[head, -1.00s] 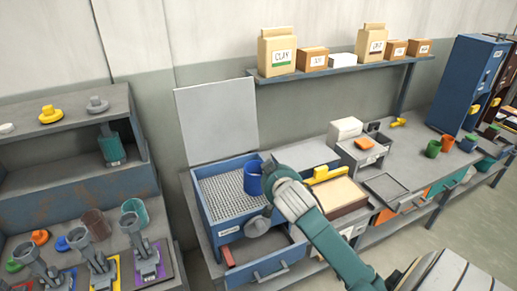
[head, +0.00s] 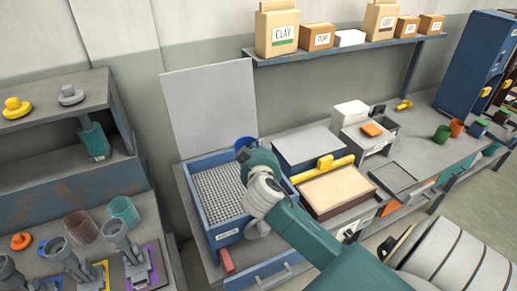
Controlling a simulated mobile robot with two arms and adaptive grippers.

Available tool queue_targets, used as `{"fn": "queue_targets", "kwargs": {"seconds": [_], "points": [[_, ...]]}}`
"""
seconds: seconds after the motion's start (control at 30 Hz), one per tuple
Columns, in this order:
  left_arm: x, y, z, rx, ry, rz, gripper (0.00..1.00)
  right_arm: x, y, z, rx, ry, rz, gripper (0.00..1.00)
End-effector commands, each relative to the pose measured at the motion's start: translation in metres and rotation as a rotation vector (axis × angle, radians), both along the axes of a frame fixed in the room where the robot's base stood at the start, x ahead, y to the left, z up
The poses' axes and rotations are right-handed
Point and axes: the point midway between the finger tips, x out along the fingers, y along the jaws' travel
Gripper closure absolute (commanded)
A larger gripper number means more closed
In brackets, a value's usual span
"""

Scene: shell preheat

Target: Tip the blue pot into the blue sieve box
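The blue sieve box (head: 224,235) stands on the bench with its grey lid raised at the back. A grey mesh (head: 215,192) shows inside it. My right gripper (head: 248,158) is over the right side of the box. It is shut on the blue pot (head: 243,143), whose blue edge shows just beyond the gripper. Most of the pot is hidden behind my gripper and wrist, so its tilt and contents cannot be told. No material shows on the visible mesh. My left gripper is not in view.
A grey-lidded box (head: 308,150) and a sand-coloured tray (head: 337,190) with a yellow handle stand right of the sieve box. A shelf (head: 345,46) with bags and boxes is above. A drawer (head: 270,275) is below the box.

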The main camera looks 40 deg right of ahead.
Motion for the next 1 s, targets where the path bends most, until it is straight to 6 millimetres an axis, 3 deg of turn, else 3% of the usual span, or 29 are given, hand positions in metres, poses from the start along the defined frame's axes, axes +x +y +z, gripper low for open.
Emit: {"fn": "queue_targets", "kwargs": {"seconds": [0.03, 0.2, 0.5, 0.67, 1.0], "points": [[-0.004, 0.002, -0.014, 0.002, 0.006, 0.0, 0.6, 0.001, 0.001, -0.005, -0.036, -0.006, 0.002, 1.0], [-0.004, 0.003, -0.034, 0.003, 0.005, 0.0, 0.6, 0.001, 0.004, -0.006, -0.171, -0.003, 0.002, 1.0], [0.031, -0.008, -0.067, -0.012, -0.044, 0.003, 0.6, 0.001, 0.015, -0.007, -0.453, 0.001, 0.0, 1.0], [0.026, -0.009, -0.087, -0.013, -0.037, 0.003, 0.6, 0.001, 0.023, -0.009, -0.653, 0.003, -0.003, 1.0], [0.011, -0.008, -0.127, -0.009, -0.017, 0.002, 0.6, 0.001, 0.035, -0.015, -0.844, 0.004, -0.005, 1.0]]}}
